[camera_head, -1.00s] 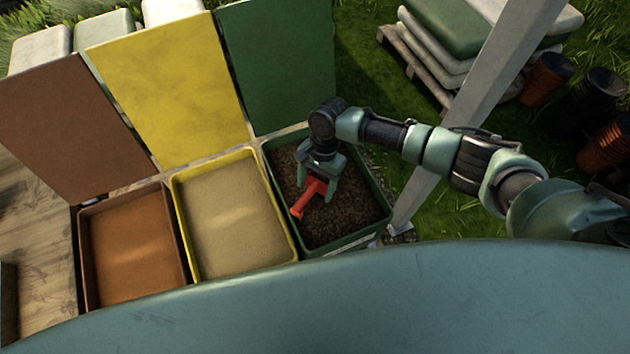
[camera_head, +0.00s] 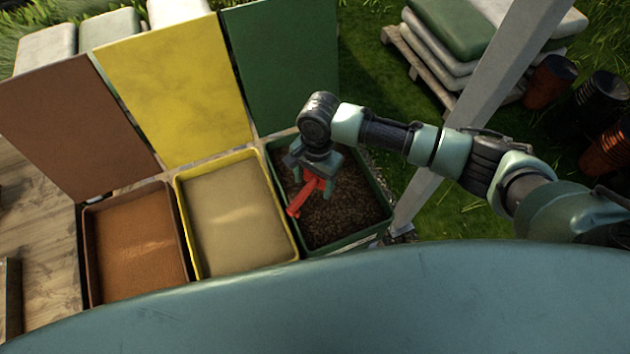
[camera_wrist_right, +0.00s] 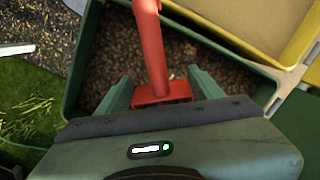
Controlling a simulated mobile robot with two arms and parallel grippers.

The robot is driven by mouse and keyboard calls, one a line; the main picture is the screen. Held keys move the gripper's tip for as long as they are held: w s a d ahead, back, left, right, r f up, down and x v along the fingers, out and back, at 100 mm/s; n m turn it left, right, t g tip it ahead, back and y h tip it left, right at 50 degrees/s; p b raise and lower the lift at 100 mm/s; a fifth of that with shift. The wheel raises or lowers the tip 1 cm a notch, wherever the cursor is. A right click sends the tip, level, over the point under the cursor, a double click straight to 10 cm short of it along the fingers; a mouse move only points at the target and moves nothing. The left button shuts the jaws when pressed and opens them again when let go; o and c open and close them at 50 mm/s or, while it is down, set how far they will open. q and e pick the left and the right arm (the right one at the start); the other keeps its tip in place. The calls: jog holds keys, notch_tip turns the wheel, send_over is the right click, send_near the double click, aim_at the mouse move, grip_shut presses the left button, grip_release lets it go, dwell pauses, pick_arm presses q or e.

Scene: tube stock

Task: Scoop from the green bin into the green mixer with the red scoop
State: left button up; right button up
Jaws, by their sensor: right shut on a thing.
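The green bin (camera_head: 347,245) is open and full of dark brown, coarse material. Its green lid (camera_head: 283,65) stands raised behind it. My right gripper (camera_head: 318,187) is over the bin, shut on the red scoop (camera_head: 302,199). In the right wrist view the red scoop (camera_wrist_right: 153,50) sits between the two green fingers of the gripper (camera_wrist_right: 162,92), with the bin's material behind it. I cannot tell whether the scoop touches the material or holds any. The green mixer is not in view, nor is my left gripper.
A yellow bin (camera_head: 292,246) of tan material and a brown bin (camera_head: 93,270) of orange-brown material stand left of the green bin, lids raised. A grey post (camera_head: 470,115) stands to the right. Stacked sacks (camera_head: 450,55) and dark and orange pots (camera_head: 548,80) are at the upper right.

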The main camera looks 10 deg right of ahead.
aim_at(308, 187)
jog(key=shift+t+h, duration=0.4)
jog(key=shift+s+a+r, duration=0.3)
jog(key=shift+r, duration=0.4)
jog(key=shift+s+a+r, duration=0.25)
jog(key=shift+r, duration=0.45)
jog(key=shift+s+a+r, duration=0.3)
jog(key=shift+r, duration=0.4)
